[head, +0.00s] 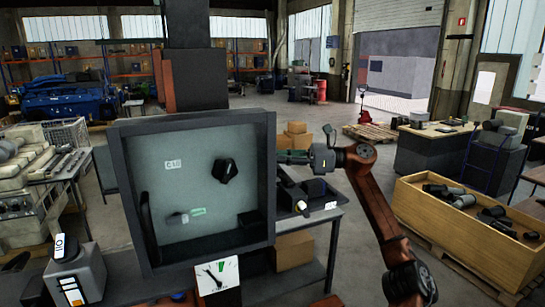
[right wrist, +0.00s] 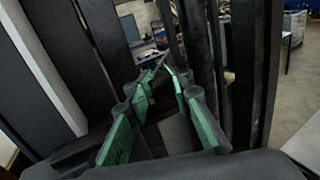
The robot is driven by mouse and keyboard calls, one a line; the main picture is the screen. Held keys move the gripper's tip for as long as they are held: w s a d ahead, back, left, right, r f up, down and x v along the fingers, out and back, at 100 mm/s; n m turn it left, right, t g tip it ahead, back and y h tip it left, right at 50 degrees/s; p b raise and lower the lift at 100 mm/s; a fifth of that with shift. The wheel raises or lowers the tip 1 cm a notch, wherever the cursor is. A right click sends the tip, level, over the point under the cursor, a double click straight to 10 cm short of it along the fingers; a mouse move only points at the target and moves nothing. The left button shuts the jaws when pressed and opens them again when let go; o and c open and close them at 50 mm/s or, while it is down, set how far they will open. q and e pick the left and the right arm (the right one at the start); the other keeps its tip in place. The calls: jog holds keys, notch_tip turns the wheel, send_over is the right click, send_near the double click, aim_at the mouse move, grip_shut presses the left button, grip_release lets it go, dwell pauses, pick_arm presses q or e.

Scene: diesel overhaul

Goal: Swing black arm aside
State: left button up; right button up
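A dark-framed grey cabinet (head: 264,190) stands in the middle of the head view. On its pale face are a black knob (head: 225,170) and, at left, a black curved bar (head: 148,228). I cannot tell for sure which part is the black arm. My right gripper (head: 288,157) is beside the cabinet's right edge, pointing left. In the right wrist view its green-padded fingers (right wrist: 163,75) stand apart, with dark upright bars (right wrist: 196,50) just beyond the tips. I see nothing clearly held between them. My left gripper is not in view.
A bench (head: 326,222) with small dark parts stands right of the cabinet. A wooden crate (head: 465,240) of parts is at the right. A grey device (head: 75,280) sits at the lower left. A white dial card (head: 217,276) is below the cabinet. Open floor lies behind.

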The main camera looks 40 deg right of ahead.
jog(key=o, duration=0.3)
jog(key=shift+o, duration=0.2)
jog(key=v, duration=1.2)
dwell(0.3)
